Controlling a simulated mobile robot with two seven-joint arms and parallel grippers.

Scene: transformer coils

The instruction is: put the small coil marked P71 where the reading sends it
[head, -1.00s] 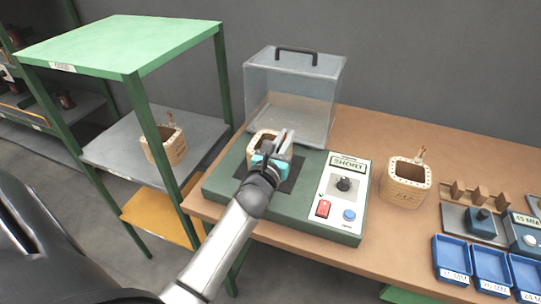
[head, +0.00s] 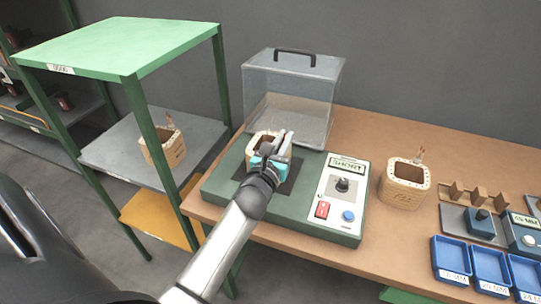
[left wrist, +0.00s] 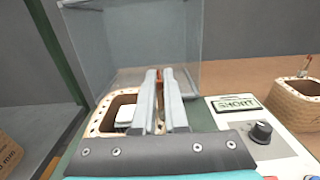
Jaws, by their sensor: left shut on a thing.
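A small tan coil (head: 256,138) sits on the dark pad of the green tester (head: 222,186); its mark is hidden from me. My left gripper (head: 285,142) is shut on the side of this coil. In the left wrist view the two fingers (left wrist: 161,100) close at the right side of the coil (left wrist: 99,117), with a reddish-brown lead tip between them. The tester display (head: 346,163) reads SHORT, also in the left wrist view (left wrist: 238,103). The clear cover (head: 290,85) stands behind the coil. My right gripper is out of view.
Another coil (head: 405,185) stands on the bench (head: 375,150) right of the tester, its mark too blurred to read. A third coil (head: 163,151) sits on the rack's grey shelf (head: 112,152). The rack's green top (head: 120,45) is empty. Blue trays (head: 452,275) are at right.

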